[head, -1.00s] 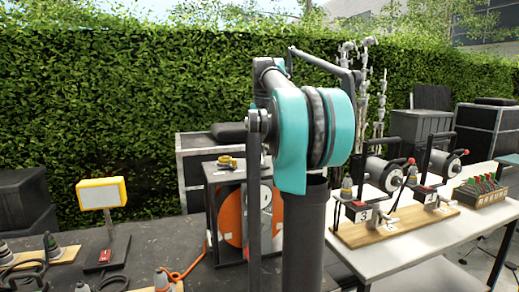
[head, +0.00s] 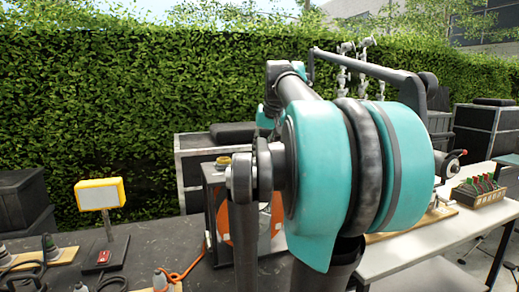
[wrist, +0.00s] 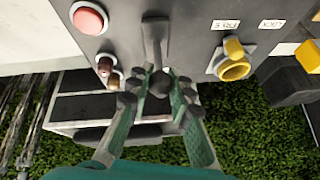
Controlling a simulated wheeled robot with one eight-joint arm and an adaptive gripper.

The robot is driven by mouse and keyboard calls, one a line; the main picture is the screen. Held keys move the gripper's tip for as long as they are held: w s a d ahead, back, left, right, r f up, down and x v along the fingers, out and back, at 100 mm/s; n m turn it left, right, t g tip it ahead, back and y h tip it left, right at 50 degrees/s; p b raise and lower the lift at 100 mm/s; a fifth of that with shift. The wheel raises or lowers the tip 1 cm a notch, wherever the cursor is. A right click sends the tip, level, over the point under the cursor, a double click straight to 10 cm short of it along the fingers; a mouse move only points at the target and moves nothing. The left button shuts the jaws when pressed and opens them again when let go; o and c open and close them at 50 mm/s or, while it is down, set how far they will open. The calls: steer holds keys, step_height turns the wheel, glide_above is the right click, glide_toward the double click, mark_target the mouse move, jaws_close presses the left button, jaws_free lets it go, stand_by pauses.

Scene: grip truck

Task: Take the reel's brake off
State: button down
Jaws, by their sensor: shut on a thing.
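The reel's box (head: 206,178) stands on the dark table, with the orange reel (head: 222,214) partly visible behind my arm. In the wrist view its grey top panel (wrist: 190,22) carries a grey lever (wrist: 155,38) ending in a dark round knob (wrist: 159,84). My gripper (wrist: 161,80) has its green fingers closed around this knob. The lever points straight down in the picture. Labels FREE (wrist: 225,25) and LOCK (wrist: 271,24) lie to its right. My gripper's fingers are hidden in the head view.
On the panel, a yellow ring-shaped fitting (wrist: 233,66) is right of the lever, and a pink button (wrist: 90,18) and small brown knob (wrist: 105,68) are left. A yellow lamp (head: 100,193) and orange cable (head: 186,276) are on the table. A white table (head: 400,250) stands right.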

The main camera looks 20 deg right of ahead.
mark_target(261, 155)
steer(key=s+t, duration=0.1)
steer(key=t, duration=0.1)
steer(key=shift+s+t, duration=0.4)
steer(key=shift+s+f+t, duration=0.2)
steer(key=shift+s+t, duration=0.25)
steer(key=shift+t, duration=0.5)
steer(key=shift+s+f+t, duration=0.15)
steer(key=shift+s+t, duration=0.3)
steer(key=shift+t, duration=0.5)
steer(key=c, duration=1.3)
jaws_free()
steer(key=shift+c, duration=0.2)
steer(key=shift+s, duration=0.1)
steer(key=v, duration=1.1)
steer(key=shift+s, duration=0.45)
steer(key=shift+r, duration=0.1)
